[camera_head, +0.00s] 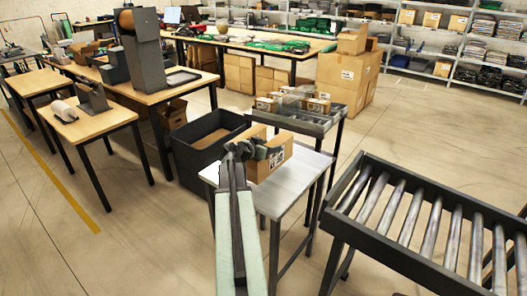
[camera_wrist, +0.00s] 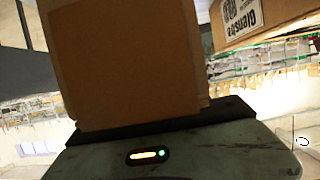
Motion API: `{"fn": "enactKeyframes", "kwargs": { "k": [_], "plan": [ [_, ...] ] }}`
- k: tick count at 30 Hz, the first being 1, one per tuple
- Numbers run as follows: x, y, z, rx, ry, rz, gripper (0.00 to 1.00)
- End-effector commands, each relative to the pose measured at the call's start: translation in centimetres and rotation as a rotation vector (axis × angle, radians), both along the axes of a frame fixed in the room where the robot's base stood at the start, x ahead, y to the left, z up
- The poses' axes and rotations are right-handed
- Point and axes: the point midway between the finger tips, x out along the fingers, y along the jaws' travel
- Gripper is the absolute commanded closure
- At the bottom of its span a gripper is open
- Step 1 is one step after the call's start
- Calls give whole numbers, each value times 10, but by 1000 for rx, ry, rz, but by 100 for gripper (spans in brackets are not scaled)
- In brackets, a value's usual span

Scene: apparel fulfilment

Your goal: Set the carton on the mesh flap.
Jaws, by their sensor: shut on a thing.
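A brown carton (camera_head: 284,148) with a printed label is at the end of my arm in the head view. My gripper (camera_head: 257,150) is shut on it and partly hides it. In the wrist view the carton (camera_wrist: 125,65) fills the upper middle, close against the dark edge of my gripper. A light grey flap-like top (camera_head: 300,184) on thin legs lies below and around the carton in the head view. I cannot tell whether the carton touches it. Its mesh is too fine to make out.
Behind the flap a dark-framed rack (camera_head: 318,123) holds several small cartons. A black bin (camera_head: 182,155) stands to the left. A roller conveyor (camera_head: 425,220) is at the right. Larger cartons (camera_head: 345,75) are stacked behind; a labelled carton (camera_wrist: 258,20) shows upper right in the wrist view.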

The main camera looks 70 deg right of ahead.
Motion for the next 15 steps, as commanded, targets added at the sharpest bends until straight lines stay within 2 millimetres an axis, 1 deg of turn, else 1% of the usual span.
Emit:
{"fn": "enactKeyframes", "kwargs": {
  "k": [1, 2, 8, 11, 12, 13, 15],
  "plan": [
    [3, -9, -1, -1, 1, 0, 100],
    [4, -11, -1, -1, 1, 1, 100],
    [6, -13, -1, -1, 1, 4, 100],
    [8, -23, -3, -1, 0, 3, 100],
    [8, -27, -7, -1, 0, 2, 100],
    [6, -25, -18, -1, 0, 1, 100],
    [3, -25, -33, -1, 0, -2, 100]
  ]
}}
